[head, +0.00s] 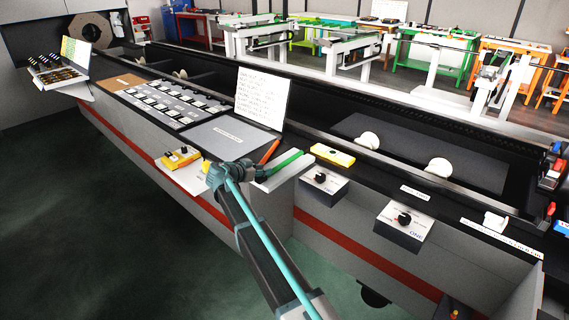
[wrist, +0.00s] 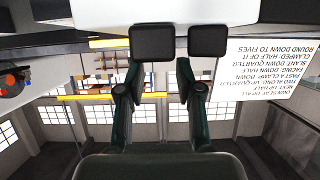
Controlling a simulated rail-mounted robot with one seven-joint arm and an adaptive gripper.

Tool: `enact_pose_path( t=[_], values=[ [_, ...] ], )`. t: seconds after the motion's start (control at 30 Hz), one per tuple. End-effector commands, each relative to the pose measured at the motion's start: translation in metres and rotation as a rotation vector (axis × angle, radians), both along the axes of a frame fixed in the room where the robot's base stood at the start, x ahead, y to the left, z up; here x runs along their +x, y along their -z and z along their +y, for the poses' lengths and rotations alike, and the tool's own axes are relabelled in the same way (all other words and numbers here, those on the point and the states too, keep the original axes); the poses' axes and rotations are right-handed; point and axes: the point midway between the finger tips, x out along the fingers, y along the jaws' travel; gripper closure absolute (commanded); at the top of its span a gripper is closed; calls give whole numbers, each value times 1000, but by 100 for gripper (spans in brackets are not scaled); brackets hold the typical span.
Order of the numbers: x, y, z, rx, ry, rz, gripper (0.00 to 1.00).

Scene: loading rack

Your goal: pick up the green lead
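A slim green bar (head: 286,161), which looks like the green lead, lies along a light grey ledge on the front of the long bench in the head view. My gripper (head: 262,173) is just left of the bar's near end, low beside the ledge; I cannot tell whether they touch. In the wrist view, my gripper's two dark pads (wrist: 165,43) stand apart with a clear gap between them and nothing visibly held. The green bar is not clearly seen in the wrist view.
An orange bar (head: 269,151) lies just left of the green one, below an upright text sign (head: 262,97). A yellow block (head: 332,154) lies to the right, by two knob boxes (head: 324,183) (head: 404,222). A yellow device (head: 181,157) sits on the left shelf.

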Motion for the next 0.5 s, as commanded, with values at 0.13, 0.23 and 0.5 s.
enact_pose_path(
  t=[0.13,0.23,0.5],
  values=[
    [6,3,-5,-1,0,1,65],
    [14,8,-12,-2,1,3,65],
    [35,22,-30,0,0,1,65]
  ],
)
